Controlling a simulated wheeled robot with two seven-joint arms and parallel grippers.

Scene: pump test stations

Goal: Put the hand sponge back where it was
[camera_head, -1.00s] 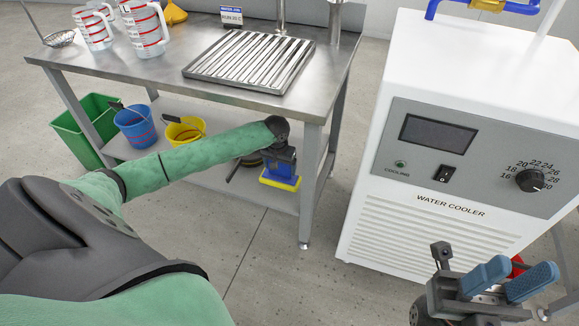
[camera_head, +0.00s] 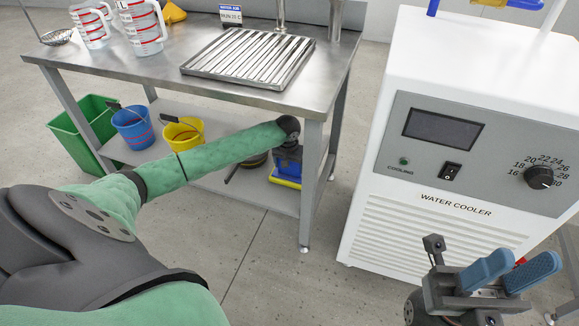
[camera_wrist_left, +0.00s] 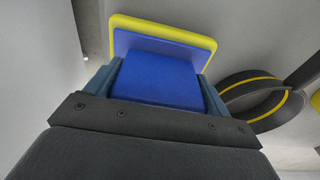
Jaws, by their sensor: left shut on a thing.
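The hand sponge (camera_head: 285,181) has a blue grip on a yellow pad. It is at the right end of the lower shelf (camera_head: 255,192), close to the front table leg. In the left wrist view its blue grip (camera_wrist_left: 158,80) sits between my fingers, with the yellow pad beyond. My left gripper (camera_head: 288,156) is shut on it, reaching in under the tabletop. I cannot tell whether the pad touches the shelf. My right gripper (camera_head: 510,272) is open and empty in front of the water cooler, its two blue fingers apart.
A dark round thing with a yellow stripe (camera_wrist_left: 255,98) lies beside the sponge. A yellow bucket (camera_head: 183,134) and a blue bucket (camera_head: 133,128) stand farther left on the shelf. The table leg (camera_head: 311,185) and the water cooler (camera_head: 440,150) bound the right side.

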